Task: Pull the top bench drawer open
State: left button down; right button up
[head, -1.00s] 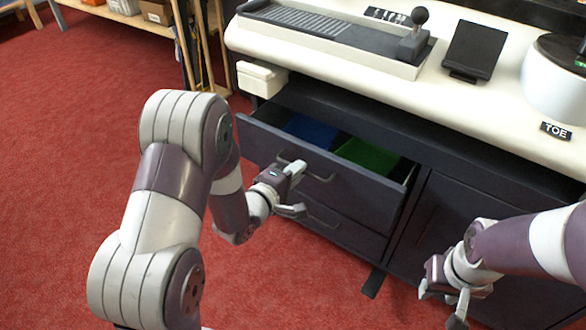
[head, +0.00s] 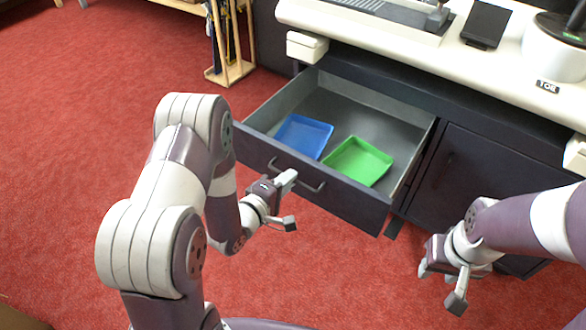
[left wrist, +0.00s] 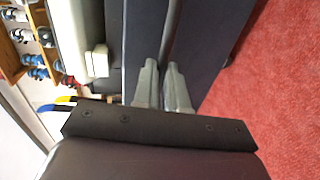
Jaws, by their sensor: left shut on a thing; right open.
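The top bench drawer (head: 312,190) stands well out from the dark bench in the head view, with its inside in plain sight. A blue tray (head: 303,136) and a green tray (head: 358,161) lie on its floor. My left gripper (head: 289,200) is at the drawer's front, shut on the bar handle (head: 313,186). In the left wrist view the fingers (left wrist: 163,85) close around the handle bar (left wrist: 172,40). My right gripper (head: 440,284) is open and empty in front of the cabinet door, to the right of the drawer.
The cream worktop (head: 400,50) carries a dark tablet-like stand (head: 487,24) and a white round base (head: 553,50). A cabinet door (head: 470,180) is closed right of the drawer. A wooden rack (head: 230,70) stands at the back left. Red carpet (head: 80,140) is clear at the left.

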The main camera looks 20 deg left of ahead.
pick_arm(q)
jog(key=shift+f+v, duration=0.2)
jog(key=shift+v, duration=0.8)
jog(key=c, duration=1.2)
grip_release()
jog(key=p+v, duration=0.4)
jog(key=v, duration=0.8)
jog(key=shift+s, duration=0.4)
jog(key=shift+a, duration=0.1)
